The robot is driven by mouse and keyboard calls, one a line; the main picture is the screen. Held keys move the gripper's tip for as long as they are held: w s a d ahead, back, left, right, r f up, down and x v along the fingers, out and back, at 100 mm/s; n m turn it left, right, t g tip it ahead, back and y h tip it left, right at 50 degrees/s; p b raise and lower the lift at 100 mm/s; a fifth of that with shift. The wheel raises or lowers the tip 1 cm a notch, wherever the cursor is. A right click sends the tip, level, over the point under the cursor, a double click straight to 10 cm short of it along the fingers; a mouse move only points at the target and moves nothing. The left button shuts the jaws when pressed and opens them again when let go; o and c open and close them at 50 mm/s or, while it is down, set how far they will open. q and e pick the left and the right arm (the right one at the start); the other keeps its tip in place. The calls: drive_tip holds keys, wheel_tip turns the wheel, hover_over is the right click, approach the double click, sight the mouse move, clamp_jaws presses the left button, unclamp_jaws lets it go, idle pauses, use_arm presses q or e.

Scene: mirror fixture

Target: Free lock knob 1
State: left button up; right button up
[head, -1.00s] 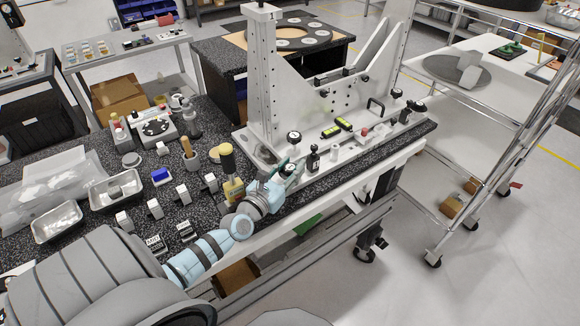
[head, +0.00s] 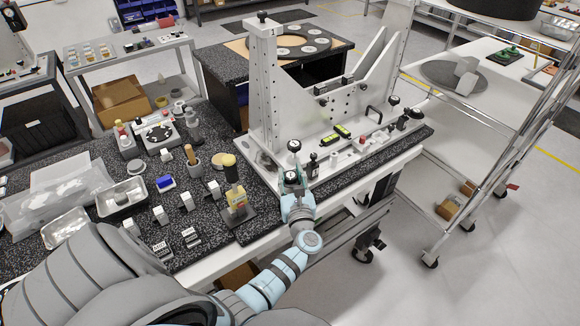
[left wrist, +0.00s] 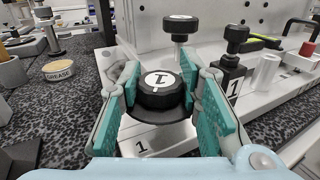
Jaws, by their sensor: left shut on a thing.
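Lock knob 1 (left wrist: 158,90) is black and round, with a white cap marked 1. It sits low on a black flange over a pale plate also marked 1. My left gripper (left wrist: 162,105) has its teal fingers on both sides of the knob and is shut on it. My right gripper is out of view.
The grey mirror fixture (head: 262,90) rises behind the gripper. A black clamp post (left wrist: 234,42) stands close on the right. The floor at right front is free.

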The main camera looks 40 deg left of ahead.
sight(291, 175)
use_arm(q)
drive_tip(key=n+g+y+b, duration=0.2)
drive_tip(key=shift+f+g, duration=0.2)
drive_tip(key=shift+g, duration=0.2)
drive_tip(key=shift+r+n+g+y+b, duration=0.15)
drive_tip(key=shift+n+g+y+b, duration=0.5)
drive_tip(key=shift+n+g, duration=0.35)
drive_tip(key=o, duration=1.1)
drive_tip(key=shift+o, duration=0.2)
wheel_tip(291, 175, up, 10)
drive_tip(key=shift+r, duration=0.1)
